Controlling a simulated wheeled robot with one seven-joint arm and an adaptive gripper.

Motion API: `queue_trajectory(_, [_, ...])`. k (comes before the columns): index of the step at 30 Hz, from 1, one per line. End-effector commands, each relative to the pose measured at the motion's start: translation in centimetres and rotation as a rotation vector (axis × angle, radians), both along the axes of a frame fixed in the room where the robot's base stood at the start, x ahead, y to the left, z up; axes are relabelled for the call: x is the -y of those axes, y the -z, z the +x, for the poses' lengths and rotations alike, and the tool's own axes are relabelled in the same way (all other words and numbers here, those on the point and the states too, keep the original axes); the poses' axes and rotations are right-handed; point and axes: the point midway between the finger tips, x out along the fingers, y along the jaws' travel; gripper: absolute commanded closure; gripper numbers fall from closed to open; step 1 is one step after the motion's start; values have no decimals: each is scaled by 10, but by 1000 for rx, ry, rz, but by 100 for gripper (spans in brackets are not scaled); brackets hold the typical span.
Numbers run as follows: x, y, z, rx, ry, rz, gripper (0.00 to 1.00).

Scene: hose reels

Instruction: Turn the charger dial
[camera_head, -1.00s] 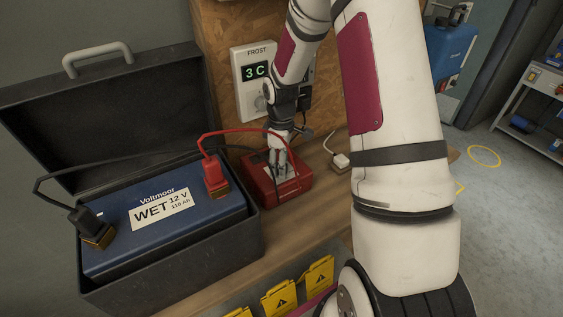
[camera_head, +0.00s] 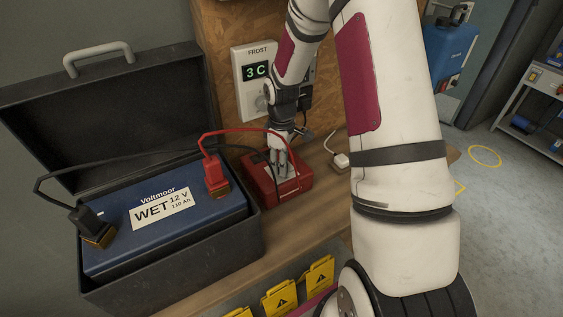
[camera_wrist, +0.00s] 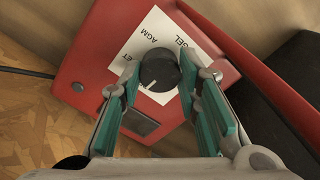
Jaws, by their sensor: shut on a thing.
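The charger is a red box (camera_head: 292,192) on the wooden bench, right of the battery case. In the wrist view its red top (camera_wrist: 88,65) carries a white label (camera_wrist: 150,32) reading GEL, AGM and a partly hidden word ending in ET. The round black dial (camera_wrist: 159,69) sits on this label. A white mark on it points toward the bottom of the picture, slightly left. My gripper (camera_wrist: 160,73) is shut on the dial, one teal-padded finger on each side. In the head view my gripper (camera_head: 281,163) covers the dial.
A blue battery (camera_head: 115,245) labelled Voltmoor WET 12 V 110 Ah sits in an open black case (camera_head: 180,262). Red and black cables run from its clamps. A FROST display (camera_head: 256,71) reads 3 C behind my arm. Yellow warning tags (camera_head: 279,299) line the front.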

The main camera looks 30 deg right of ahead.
Motion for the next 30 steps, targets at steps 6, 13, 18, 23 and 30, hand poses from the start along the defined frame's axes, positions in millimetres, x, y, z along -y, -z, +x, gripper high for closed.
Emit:
queue_trajectory(6, [0,0,1,1,149,-1,97])
queue_trajectory(13, [0,0,1,1,364,-2,97])
queue_trajectory(18, [0,0,1,1,526,-1,97])
queue_trajectory(23, [0,0,1,1,666,-1,97])
queue_trajectory(30, [0,0,1,1,833,0,97])
